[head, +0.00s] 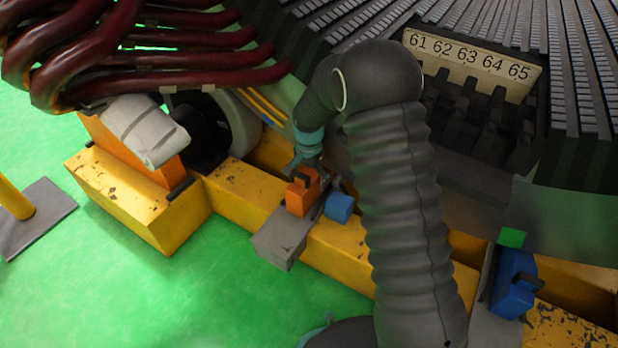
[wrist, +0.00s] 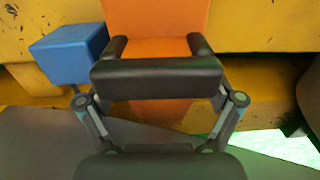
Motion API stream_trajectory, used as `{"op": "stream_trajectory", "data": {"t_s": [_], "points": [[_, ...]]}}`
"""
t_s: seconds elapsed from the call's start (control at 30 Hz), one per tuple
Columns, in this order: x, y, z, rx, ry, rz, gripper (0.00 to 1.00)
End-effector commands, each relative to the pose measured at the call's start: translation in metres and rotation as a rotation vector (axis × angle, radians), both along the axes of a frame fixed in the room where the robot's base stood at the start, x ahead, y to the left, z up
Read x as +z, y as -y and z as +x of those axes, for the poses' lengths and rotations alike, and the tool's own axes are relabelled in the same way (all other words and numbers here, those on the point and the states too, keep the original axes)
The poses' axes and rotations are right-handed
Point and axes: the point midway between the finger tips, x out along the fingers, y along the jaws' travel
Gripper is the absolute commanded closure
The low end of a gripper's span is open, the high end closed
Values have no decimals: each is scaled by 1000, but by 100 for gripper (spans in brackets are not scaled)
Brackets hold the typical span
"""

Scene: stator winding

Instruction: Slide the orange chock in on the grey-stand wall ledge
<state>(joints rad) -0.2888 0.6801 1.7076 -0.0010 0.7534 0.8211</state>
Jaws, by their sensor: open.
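The orange chock (head: 302,197) sits at the inner end of a grey ledge (head: 276,241) by the yellow beam. Its orange face fills the upper middle of the wrist view (wrist: 155,18), with a dark U-shaped handle (wrist: 157,78) towards the camera. My gripper (head: 306,166) is at the chock from above and behind in the head view. In the wrist view my gripper (wrist: 161,101) is open, its finger links spread to the left and right around the handle's width. My fingertips are partly hidden, and I cannot tell whether they touch the chock.
A blue block (head: 339,207) stands close beside the orange chock. A blue chock (head: 513,286) with a dark handle sits at the right, under a green marker (head: 512,238). The yellow beam (head: 335,248) runs below the stator. Green floor (head: 230,290) lies open at the front left.

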Motion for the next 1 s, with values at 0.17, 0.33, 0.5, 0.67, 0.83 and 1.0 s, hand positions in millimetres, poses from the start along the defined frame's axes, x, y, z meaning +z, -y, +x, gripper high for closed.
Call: {"op": "stream_trajectory", "data": {"t_s": [0.17,0.33,0.5,0.67,0.83,1.0], "points": [[8,0,0,0,1,0,9],[34,0,1,0,4,1,9],[69,0,1,0,5,1,9],[97,0,1,0,4,1,9],[114,0,0,0,2,0,9],[121,0,0,0,1,0,9]]}}
